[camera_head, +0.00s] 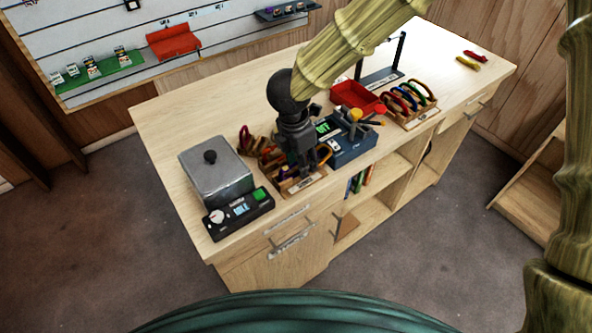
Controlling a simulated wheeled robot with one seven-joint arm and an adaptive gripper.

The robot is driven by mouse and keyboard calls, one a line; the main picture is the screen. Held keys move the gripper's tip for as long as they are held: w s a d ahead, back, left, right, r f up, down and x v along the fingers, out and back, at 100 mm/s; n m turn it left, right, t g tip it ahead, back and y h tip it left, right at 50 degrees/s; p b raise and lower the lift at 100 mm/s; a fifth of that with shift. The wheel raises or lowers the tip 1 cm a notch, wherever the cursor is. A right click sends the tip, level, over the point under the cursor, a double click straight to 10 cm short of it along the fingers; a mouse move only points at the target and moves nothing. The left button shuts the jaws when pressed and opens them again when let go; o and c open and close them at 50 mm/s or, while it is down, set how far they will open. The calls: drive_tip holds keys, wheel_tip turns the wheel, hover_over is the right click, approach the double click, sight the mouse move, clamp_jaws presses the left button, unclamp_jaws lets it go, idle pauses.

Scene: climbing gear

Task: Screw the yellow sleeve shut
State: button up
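My gripper (304,166) points down over a wooden rack (305,184) at the front of the workbench. Curved carabiner-like pieces stand in this rack, one yellowish piece (325,153) just right of my fingers and a purple one to their left. My gripper hides part of the rack. I cannot tell whether my fingers are open or closed on a piece. No yellow sleeve can be made out at this size, nor whether any sleeve is screwed shut.
Left of my gripper stand a grey lidded box (217,172) and a black control unit (238,212). To the right are a blue tool caddy (350,150), a red tray (354,96) and another carabiner rack (417,116). The bench's far right is mostly clear.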

drive_tip(key=shift+s+d+f, duration=0.15)
drive_tip(key=shift+s+d, duration=0.3)
drive_tip(key=shift+s, duration=0.2)
idle(0.9)
drive_tip(key=shift+r+p, duration=0.95)
drive_tip(key=shift+r, duration=0.4)
drive_tip(key=shift+w, duration=0.1)
drive_tip(key=shift+w+a, duration=0.45)
drive_tip(key=shift+w, duration=0.1)
drive_tip(key=shift+f+b, duration=0.75)
drive_tip(key=shift+f, duration=0.65)
drive_tip(key=shift+s+d, duration=0.5)
drive_tip(key=shift+s, duration=0.1)
